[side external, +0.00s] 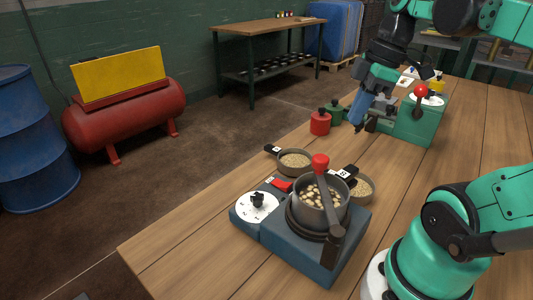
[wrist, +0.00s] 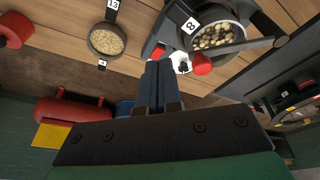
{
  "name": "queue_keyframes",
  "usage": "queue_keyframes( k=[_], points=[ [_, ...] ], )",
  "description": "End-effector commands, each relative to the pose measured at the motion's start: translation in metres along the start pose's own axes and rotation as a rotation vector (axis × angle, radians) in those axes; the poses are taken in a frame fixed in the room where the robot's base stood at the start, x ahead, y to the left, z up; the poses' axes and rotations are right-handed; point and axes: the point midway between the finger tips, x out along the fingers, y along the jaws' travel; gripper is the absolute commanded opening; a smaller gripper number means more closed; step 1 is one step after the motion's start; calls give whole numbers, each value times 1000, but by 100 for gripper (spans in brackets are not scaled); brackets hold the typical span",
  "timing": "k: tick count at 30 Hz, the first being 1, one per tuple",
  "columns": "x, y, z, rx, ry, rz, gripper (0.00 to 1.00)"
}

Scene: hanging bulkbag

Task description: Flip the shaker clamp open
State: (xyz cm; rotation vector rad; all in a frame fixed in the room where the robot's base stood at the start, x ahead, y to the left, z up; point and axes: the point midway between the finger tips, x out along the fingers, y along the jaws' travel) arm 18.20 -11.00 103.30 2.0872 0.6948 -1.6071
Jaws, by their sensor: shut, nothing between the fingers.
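A blue shaker (side external: 315,265) stands on the near part of the bench. A grey pot (side external: 318,205) of pale nuts sits on it. Its dark clamp lever (side external: 333,240) crosses over the pot and ends in a red knob (side external: 320,162). In the wrist view the lever (wrist: 245,46) crosses the pot (wrist: 215,38), and the red knob (wrist: 202,65) is just right of my fingertips in the picture. My gripper (side external: 357,128) is shut and empty, above the bench behind the shaker, apart from the lever. Its blue fingers also show in the wrist view (wrist: 160,65).
Pans of grain (side external: 294,162) (side external: 361,189) stand behind the shaker. A red canister (side external: 320,122) and a green canister (side external: 333,113) stand near my gripper. A green machine (side external: 415,125) with another red knob is farther back. The bench's left front is clear.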

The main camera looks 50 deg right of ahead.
Motion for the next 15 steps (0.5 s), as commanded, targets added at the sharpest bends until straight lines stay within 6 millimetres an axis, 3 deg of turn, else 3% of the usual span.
queue_keyframes(
  k=[6,15],
  points=[
    [-38,-7,25,-203,78,-99,0],
    [-55,-13,32,-312,134,-127,0]
  ],
)
